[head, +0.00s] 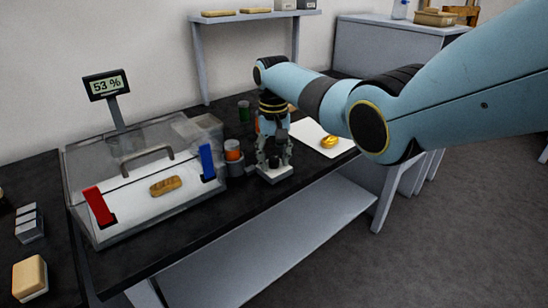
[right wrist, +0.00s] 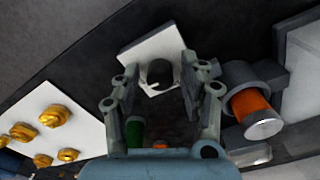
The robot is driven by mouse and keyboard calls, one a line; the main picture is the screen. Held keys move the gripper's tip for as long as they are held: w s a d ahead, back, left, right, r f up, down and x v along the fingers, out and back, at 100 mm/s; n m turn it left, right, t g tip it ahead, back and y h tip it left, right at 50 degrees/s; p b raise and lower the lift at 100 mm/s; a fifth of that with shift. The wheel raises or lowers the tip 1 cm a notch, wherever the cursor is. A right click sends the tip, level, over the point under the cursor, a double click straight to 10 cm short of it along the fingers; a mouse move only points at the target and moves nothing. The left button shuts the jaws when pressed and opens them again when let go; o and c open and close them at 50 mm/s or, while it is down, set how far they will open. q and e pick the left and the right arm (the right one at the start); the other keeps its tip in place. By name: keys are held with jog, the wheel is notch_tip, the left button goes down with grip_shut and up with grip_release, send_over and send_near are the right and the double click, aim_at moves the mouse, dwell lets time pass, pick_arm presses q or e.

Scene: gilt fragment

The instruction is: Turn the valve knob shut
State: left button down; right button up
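The valve knob (right wrist: 159,73) is a dark round knob on a pale square plate (right wrist: 137,55) in the right wrist view. In the head view the plate (head: 277,178) sits near the table's front edge, right of the clear box. My right gripper (head: 274,156) points down over it. In the right wrist view my right gripper (right wrist: 160,78) has its two fingers spread, with the knob showing between and beyond the tips. Whether a finger touches the knob cannot be told. My left gripper is out of view.
A clear box (head: 85,170) with red and blue handles holds a brown fragment (head: 165,186); its display (head: 106,84) reads 53 %. An orange canister (head: 233,150) stands close left of my right gripper. Gold pieces (head: 329,141) lie on a white sheet (head: 311,136) to the right.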

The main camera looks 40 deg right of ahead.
grip_shut()
jog(key=shift+n, duration=0.3)
jog(key=shift+n+p, duration=0.7)
jog(key=shift+n, duration=0.2)
jog(key=n+p, duration=0.1)
jog(key=n, duration=0.2)
jog(key=shift+n, duration=0.3)
jog(key=n+p, duration=0.1)
jog(key=n, duration=1)
jog(key=shift+d+n+p, duration=0.1)
jog(key=shift+n+p, duration=0.25)
jog(key=shift+n, duration=0.05)
